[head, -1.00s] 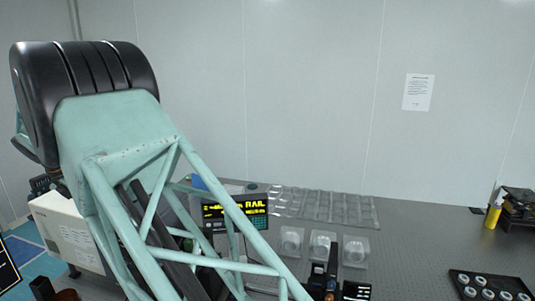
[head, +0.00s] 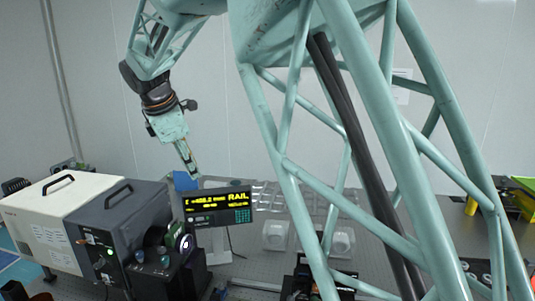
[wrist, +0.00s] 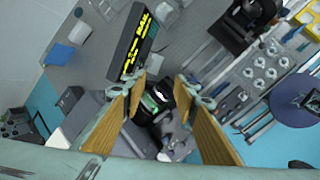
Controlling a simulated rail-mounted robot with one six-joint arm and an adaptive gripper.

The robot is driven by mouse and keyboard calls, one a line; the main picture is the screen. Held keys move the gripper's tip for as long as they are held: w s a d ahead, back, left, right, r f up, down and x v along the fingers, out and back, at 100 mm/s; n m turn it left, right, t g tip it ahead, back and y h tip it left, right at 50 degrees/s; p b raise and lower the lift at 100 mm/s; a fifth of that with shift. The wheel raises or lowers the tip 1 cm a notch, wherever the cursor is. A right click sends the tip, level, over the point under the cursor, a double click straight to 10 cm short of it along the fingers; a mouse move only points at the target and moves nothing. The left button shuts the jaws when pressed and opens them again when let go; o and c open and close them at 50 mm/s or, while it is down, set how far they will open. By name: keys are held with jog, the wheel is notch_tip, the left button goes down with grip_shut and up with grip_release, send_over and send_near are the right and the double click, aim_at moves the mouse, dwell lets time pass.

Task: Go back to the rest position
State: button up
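My gripper (head: 191,170) hangs from my pale green arm in the head view, pointing down above the optical table, near the rail display (head: 218,201). In the wrist view, my gripper (wrist: 163,88) shows two fingers with tan pads spread wide apart. Nothing is held between them. The table and its equipment lie well beyond the fingertips. The rail display also shows in the wrist view (wrist: 137,42).
A white and dark grey instrument box (head: 80,225) stands at the left. Clear square containers (head: 276,236) sit on the table behind my arm's lattice. A tray with several round parts (wrist: 262,70) shows in the wrist view. Open air surrounds my gripper.

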jog(key=s+d+r+m+b, duration=0.1)
jog(key=s+d+m+b, duration=0.15)
jog(key=d, duration=0.85)
jog(key=s+d+r+m+b, duration=0.15)
jog(key=s+d+m, duration=0.25)
jog(key=d, duration=0.8)
jog(key=s+d+r+m+b, duration=0.2)
jog(key=s+d+m, duration=0.1)
jog(key=d, duration=0.8)
jog(key=s+d+f+m+g+b, duration=0.1)
jog(key=s+d+f+m+b, duration=0.2)
jog(key=s, duration=0.8)
jog(key=s+d+f+m+b, duration=0.25)
jog(key=s+d+m, duration=0.2)
jog(key=s, duration=0.65)
jog(key=s+d+f+m+b, duration=0.1)
jog(key=s+f+m, duration=0.1)
jog(key=s+f, duration=0.2)
jog(key=s+d+f+m+y+b, duration=0.1)
jog(key=s+f, duration=0.4)
jog(key=s, duration=0.5)
jog(key=s+f+m+b, duration=0.2)
jog(key=s+f, duration=0.2)
jog(key=s, duration=0.4)
jog(key=shift+d+f+m, duration=0.35)
jog(key=shift+d+m, duration=0.05)
